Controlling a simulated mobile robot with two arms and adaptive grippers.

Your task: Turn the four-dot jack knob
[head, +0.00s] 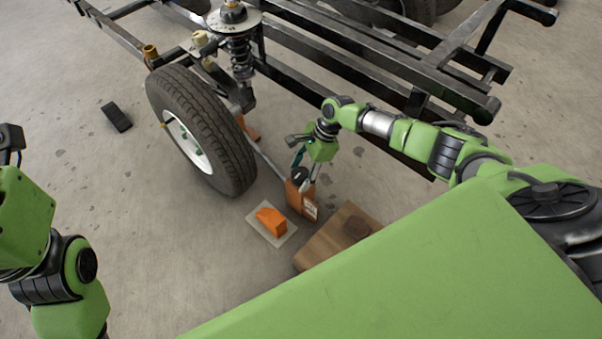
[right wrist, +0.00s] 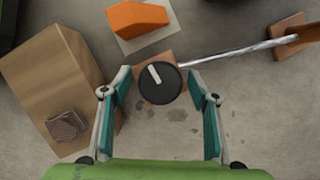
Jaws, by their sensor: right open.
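The jack (head: 300,197) is an orange upright block with a pale label, standing on the floor right of the wheel. Its dark round knob (head: 299,174) is on top. In the right wrist view the knob (right wrist: 165,92) has a white pointer slanting toward the upper left. My right gripper (head: 306,176) reaches down over the jack. Its open fingers (right wrist: 158,78) stand on either side of the knob, with a gap at each side. The label's dots are too small to make out. Of my left arm only links show at the left edge; its gripper is out of view.
A metal bar (right wrist: 230,54) runs from the jack toward an orange piece (right wrist: 290,35) near the wheel (head: 203,130). An orange wedge (head: 271,220) lies on a pale plate. Black frame rails (head: 420,60) stand behind my right arm.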

